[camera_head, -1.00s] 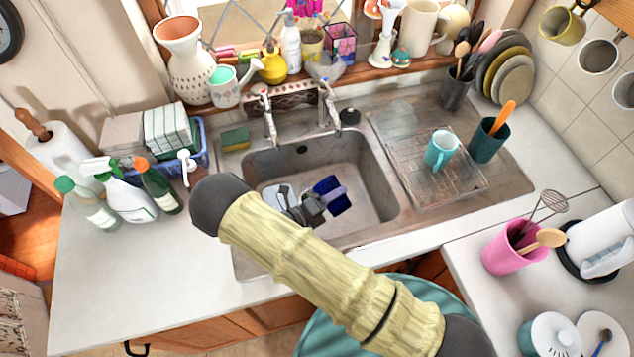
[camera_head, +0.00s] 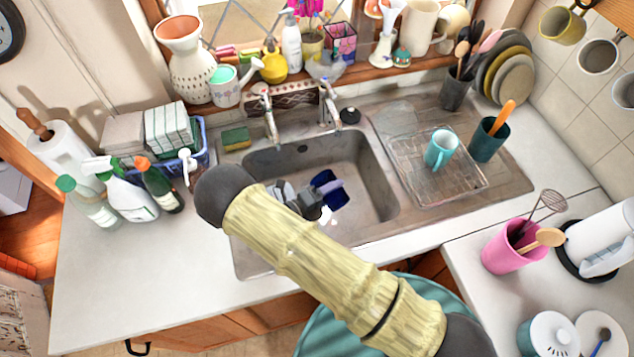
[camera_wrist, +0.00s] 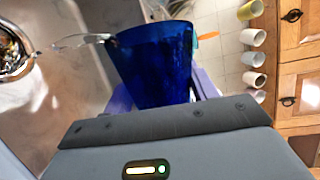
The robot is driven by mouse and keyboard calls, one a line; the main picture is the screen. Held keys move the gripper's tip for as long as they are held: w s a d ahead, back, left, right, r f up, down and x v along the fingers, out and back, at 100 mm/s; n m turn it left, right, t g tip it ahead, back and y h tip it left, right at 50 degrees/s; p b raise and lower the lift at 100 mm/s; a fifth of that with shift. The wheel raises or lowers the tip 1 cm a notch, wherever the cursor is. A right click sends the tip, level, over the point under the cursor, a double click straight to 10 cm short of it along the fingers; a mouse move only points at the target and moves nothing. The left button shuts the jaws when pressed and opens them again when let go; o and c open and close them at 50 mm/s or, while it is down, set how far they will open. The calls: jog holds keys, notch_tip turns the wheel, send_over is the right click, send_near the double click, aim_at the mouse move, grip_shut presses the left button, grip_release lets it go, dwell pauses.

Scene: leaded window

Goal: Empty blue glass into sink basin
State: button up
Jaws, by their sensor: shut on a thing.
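The dark blue glass (camera_head: 322,178) is over the sink basin (camera_head: 362,172), below the taps. My gripper (camera_head: 334,193) is shut on it, partly hidden by my arm. In the wrist view the glass (camera_wrist: 155,65) sits between my gripper's purple fingers (camera_wrist: 165,92), and is tilted. A clear stream of liquid (camera_wrist: 82,40) runs from the left of its rim. Small white patches, perhaps liquid, show below the glass in the head view. How much is left inside the glass is hidden.
Two taps (camera_head: 268,115) stand behind the basin, with a sponge (camera_head: 236,138) at its back left. A drying rack (camera_head: 465,185) with a light-blue mug (camera_head: 441,150) is to the right. Bottles (camera_head: 133,202) stand on the left counter. The basin around the glass looks clear.

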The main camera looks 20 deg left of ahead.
aim_at(320, 183)
jog(key=shift+w+a+r+n+h+p, duration=0.15)
jog(key=shift+r+n, duration=0.1)
jog(key=shift+n, duration=0.2)
jog(key=shift+a+r+n+h+p, duration=0.15)
jog(key=shift+r+n, duration=0.1)
jog(key=shift+n, duration=0.2)
dwell(0.5)
jog(key=shift+w+r, duration=0.1)
jog(key=shift+w+a+r+n+g, duration=0.2)
jog(key=shift+r+n, duration=0.1)
jog(key=shift+n, duration=0.35)
jog(key=shift+w+a+r+n+g, duration=0.15)
jog(key=shift+r+n+g, duration=0.1)
jog(key=shift+n, duration=0.4)
jog(key=shift+w+a+r+n+h, duration=0.25)
jog(key=shift+w+a+n, duration=0.2)
jog(key=shift+n, duration=0.65)
jog(key=shift+w+a+r+n+h, duration=0.15)
jog(key=shift+w+a+r+n, duration=0.25)
jog(key=shift+n, duration=0.7)
jog(key=m, duration=0.1)
jog(key=s+d+m, duration=0.1)
jog(key=shift+s+f+m, duration=0.1)
jog(key=shift+f+m, duration=0.2)
jog(key=shift+f, duration=0.05)
jog(key=shift+d+f+m, duration=0.1)
jog(key=shift+m, duration=0.2)
